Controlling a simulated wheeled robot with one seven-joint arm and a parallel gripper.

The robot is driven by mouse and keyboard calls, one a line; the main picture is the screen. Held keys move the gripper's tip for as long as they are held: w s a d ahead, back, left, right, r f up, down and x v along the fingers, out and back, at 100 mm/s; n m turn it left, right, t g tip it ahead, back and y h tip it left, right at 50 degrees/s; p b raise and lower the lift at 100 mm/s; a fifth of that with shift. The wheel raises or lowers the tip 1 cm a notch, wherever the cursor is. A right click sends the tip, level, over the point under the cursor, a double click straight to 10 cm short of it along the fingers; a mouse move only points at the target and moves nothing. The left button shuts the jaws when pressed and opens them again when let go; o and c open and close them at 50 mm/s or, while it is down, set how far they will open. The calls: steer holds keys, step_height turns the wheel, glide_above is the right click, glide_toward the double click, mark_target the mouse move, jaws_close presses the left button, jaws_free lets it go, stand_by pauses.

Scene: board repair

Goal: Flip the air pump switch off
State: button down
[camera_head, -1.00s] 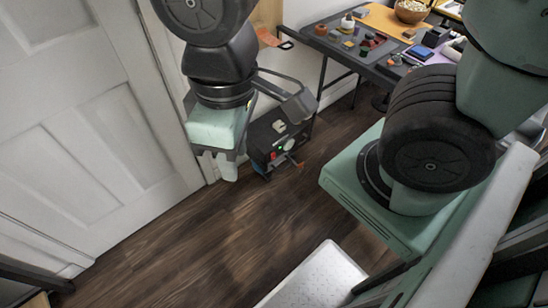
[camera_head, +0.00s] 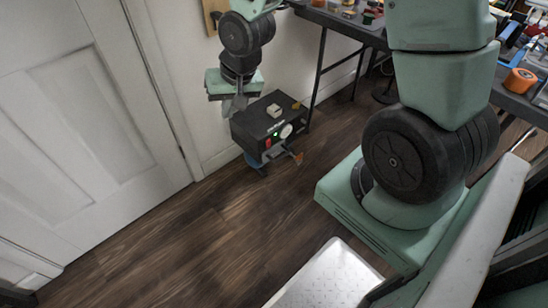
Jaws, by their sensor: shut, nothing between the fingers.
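The air pump (camera_head: 240,130) is a black box on the floor near the wall and the table leg. Its front face carries a small red switch (camera_head: 268,142), a green light and a pale round dial (camera_head: 286,130). Whether the switch is on or off is too small to tell, though the green light looks lit. My gripper (camera_head: 238,108) points down at the left rear of the pump. It is shut with nothing in it. I cannot tell whether its tips touch the box. The switch is in clear view, to the right of and below the fingertips.
A small pale block (camera_head: 274,110) lies on top of the pump. A white door (camera_head: 90,110) stands at left. A dark table (camera_head: 350,22) with clutter stands behind. The wooden floor (camera_head: 190,235) in front is clear.

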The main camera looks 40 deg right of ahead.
mark_target(268, 144)
steer(key=w+d+f+m+t+b, duration=0.1)
steer(key=d+f+m+b, duration=0.6)
steer(key=f, duration=1.1)
steer(key=w+d+f+m+t+h+b, duration=0.1)
steer(key=d+f+m+t+b, duration=0.3)
steer(key=d+f+b, duration=1)
steer(key=shift+d+f+m, duration=1.5)
steer(key=shift+d+f, duration=0.45)
steer(key=shift+d, duration=0.65)
steer(key=shift+w, duration=0.1)
steer(key=w+r+b+x, duration=0.1)
steer(key=w+b+x, duration=0.1)
steer(key=b+x, duration=0.6)
steer(key=shift+w+x, duration=0.2)
steer(key=shift+x, duration=2.05)
steer(key=shift+d+r, duration=0.15)
steer(key=shift+r, duration=0.05)
